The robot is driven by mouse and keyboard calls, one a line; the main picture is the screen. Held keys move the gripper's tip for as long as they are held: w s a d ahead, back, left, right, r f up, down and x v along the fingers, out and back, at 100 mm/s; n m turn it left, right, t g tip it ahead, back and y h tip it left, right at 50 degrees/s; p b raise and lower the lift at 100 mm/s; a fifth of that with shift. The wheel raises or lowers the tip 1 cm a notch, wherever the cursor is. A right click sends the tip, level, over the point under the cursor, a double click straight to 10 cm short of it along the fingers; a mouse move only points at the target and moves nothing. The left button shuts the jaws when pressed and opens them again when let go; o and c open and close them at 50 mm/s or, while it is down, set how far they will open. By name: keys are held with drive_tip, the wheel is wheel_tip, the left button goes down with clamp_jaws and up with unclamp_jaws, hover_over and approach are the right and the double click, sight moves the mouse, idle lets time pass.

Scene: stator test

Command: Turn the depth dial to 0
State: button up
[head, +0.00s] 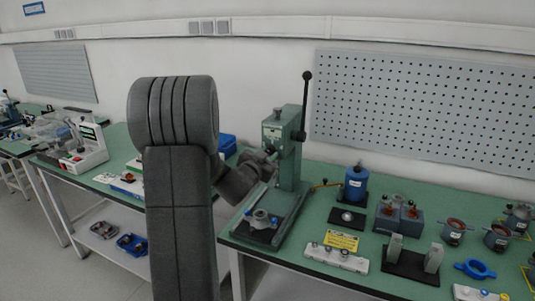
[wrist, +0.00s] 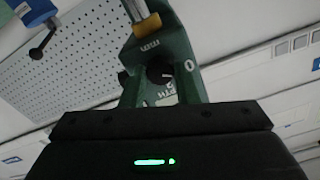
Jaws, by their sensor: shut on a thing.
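The green press (head: 288,150) stands upright on the bench, and its upper body fills the middle of the wrist view (wrist: 180,50). The depth dial (wrist: 159,72) is a small dark knob on the press, with a light mark at its right side. A white 0 (wrist: 189,66) is printed to its right, "mm" above it, and partly visible "MAX" lettering below it. My gripper (head: 270,157) is at the left side of the press column, at the dial, and is shut on it.
The press's black lever (head: 306,95) rises at its right. A metal part (head: 261,217) sits on the press base. A blue canister (head: 356,184), a yellow label (head: 341,240) and several fixtures stand to the right. A perforated panel (head: 420,105) hangs behind.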

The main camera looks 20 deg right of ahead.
drive_tip(key=shift+f, duration=0.1)
idle(0.4)
drive_tip(key=o, duration=1)
drive_tip(key=shift+c, duration=0.2)
drive_tip(key=shift+a, duration=0.1)
drive_tip(key=b+v, duration=0.2)
drive_tip(key=v, duration=1.1)
drive_tip(key=shift+s+a, duration=0.15)
drive_tip(key=shift+s, duration=0.15)
drive_tip(key=p+x, duration=0.2)
drive_tip(key=x, duration=1.2)
drive_tip(key=shift+a, duration=0.1)
drive_tip(key=shift+a, duration=0.15)
